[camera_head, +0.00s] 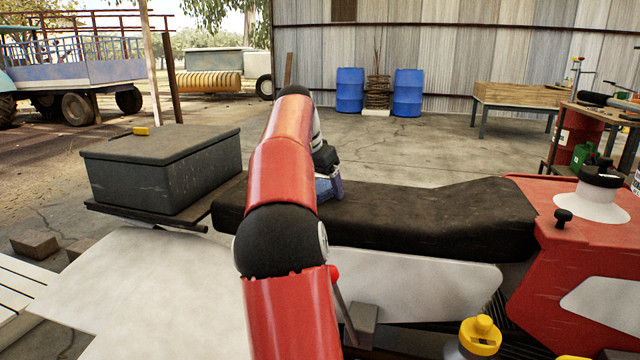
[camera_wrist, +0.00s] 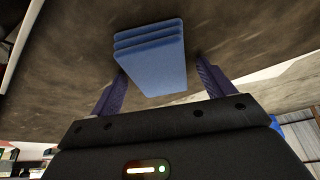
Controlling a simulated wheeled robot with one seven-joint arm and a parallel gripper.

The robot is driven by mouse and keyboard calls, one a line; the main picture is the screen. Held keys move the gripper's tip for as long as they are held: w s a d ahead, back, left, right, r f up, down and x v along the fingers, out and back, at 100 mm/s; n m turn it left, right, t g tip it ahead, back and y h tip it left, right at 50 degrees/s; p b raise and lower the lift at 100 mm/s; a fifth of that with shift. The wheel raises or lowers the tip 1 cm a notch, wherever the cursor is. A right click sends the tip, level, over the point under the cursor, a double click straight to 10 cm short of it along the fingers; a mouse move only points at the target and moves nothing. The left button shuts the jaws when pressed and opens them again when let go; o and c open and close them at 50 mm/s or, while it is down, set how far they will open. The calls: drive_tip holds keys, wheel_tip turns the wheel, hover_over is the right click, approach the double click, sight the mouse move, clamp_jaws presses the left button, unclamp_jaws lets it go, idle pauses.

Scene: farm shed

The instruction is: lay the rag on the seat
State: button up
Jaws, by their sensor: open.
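The rag (camera_wrist: 150,58) is a blue, folded cloth in layers. In the wrist view it lies against the dark brown-black seat surface (camera_wrist: 60,60), between and beyond my two fingers. My gripper (camera_wrist: 160,85) is open, with a purple finger on each side of the rag and a gap beside each. In the head view the black seat (camera_head: 430,215) is long and padded. A small part of the blue rag (camera_head: 323,189) shows there on the seat, beside my gripper (camera_head: 334,186). My arm hides the rest of it.
A dark grey box (camera_head: 165,175) with a yellow item (camera_head: 141,131) on its lid stands behind the seat's left end. A yellow-capped bottle (camera_head: 480,335) is at the front.

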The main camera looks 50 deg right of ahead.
drive_tip(key=p+v, duration=0.1)
drive_tip(key=v, duration=0.6)
drive_tip(key=shift+r, duration=0.15)
drive_tip(key=shift+a+r, duration=0.15)
drive_tip(key=shift+r, duration=0.1)
drive_tip(key=shift+s+a, duration=0.15)
drive_tip(key=shift+a, duration=0.2)
drive_tip(key=s+a+f+n+t+y, duration=0.25)
drive_tip(key=a+n, duration=0.35)
drive_tip(key=a, duration=0.8)
drive_tip(key=s+a+f+n+t+y, duration=0.1)
drive_tip(key=s+a+f+n, duration=0.4)
drive_tip(key=s+a+f, duration=0.3)
drive_tip(key=s+a+f+n+t+y, duration=0.1)
drive_tip(key=s+a+f+n, duration=0.5)
drive_tip(key=a, duration=0.9)
wheel_tip(320, 180, down, 3)
drive_tip(key=s, duration=0.2)
drive_tip(key=shift+s+f+t, duration=0.15)
drive_tip(key=shift+s+t, duration=0.2)
drive_tip(key=shift+s, duration=0.05)
